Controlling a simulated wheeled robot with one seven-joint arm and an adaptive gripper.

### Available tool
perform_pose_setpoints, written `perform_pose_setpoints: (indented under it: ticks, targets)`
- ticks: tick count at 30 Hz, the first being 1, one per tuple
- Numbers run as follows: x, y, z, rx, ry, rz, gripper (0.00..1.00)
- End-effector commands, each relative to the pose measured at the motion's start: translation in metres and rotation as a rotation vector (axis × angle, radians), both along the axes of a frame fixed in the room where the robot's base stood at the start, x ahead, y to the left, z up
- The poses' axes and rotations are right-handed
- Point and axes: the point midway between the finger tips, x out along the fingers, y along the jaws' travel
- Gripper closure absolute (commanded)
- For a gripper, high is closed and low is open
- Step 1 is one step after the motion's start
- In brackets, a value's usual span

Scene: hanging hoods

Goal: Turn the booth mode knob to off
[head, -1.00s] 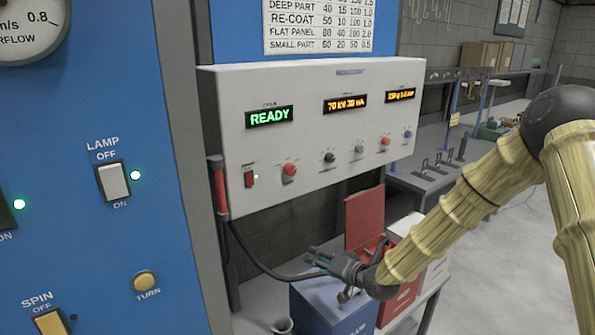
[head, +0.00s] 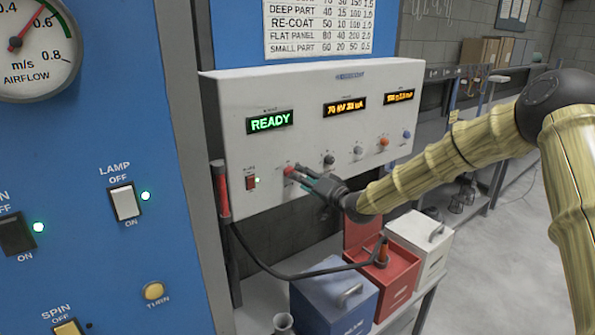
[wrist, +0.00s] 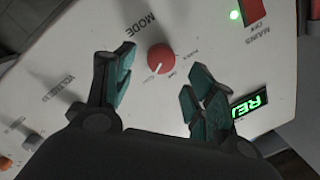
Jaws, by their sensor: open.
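The red mode knob (head: 289,171) is on the white control panel (head: 240,95), to the right of the red mains switch (head: 251,183). In the wrist view the knob (wrist: 161,58) sits under the "MODE" label, with a white pointer line and small position words too blurred to read surely. My gripper (head: 300,176) is at the panel by the knob in the head view. In the wrist view my gripper (wrist: 158,85) is open, with one teal-padded finger on each side of the knob's line, apart from it. Nothing is held.
A green "READY" display (head: 270,121) is lit above the knob. Other small knobs, such as the dark one (head: 329,159), line the panel to the right. Below stand a blue box (head: 322,300), an open red box (head: 395,280) and a white box (head: 425,235).

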Motion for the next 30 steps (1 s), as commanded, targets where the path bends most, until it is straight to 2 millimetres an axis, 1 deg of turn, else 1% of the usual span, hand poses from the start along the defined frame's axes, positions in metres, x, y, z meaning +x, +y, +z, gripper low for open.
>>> perform_pose_setpoints:
  ticks: [1, 3, 9, 20, 21, 26, 27, 28, 30]
  targets:
    - [0.006, 0.006, 0.003, -0.001, 0.000, 0.001, 0.45]
    - [0.012, 0.012, 0.002, -0.001, 0.001, 0.002, 0.45]
    - [0.024, 0.021, 0.000, -0.001, 0.001, 0.000, 0.45]
    - [0.026, 0.023, -0.001, 0.000, 0.002, 0.000, 0.45]
    - [0.026, 0.023, -0.001, 0.000, 0.002, 0.000, 0.52]
    - [0.026, 0.023, -0.001, 0.000, 0.002, 0.000, 0.81]
    - [0.026, 0.023, -0.001, 0.000, 0.002, 0.000, 0.89]
    - [0.026, 0.023, -0.001, 0.000, 0.002, 0.000, 0.91]
    - [0.026, 0.020, -0.001, 0.000, 0.002, -0.001, 0.90]
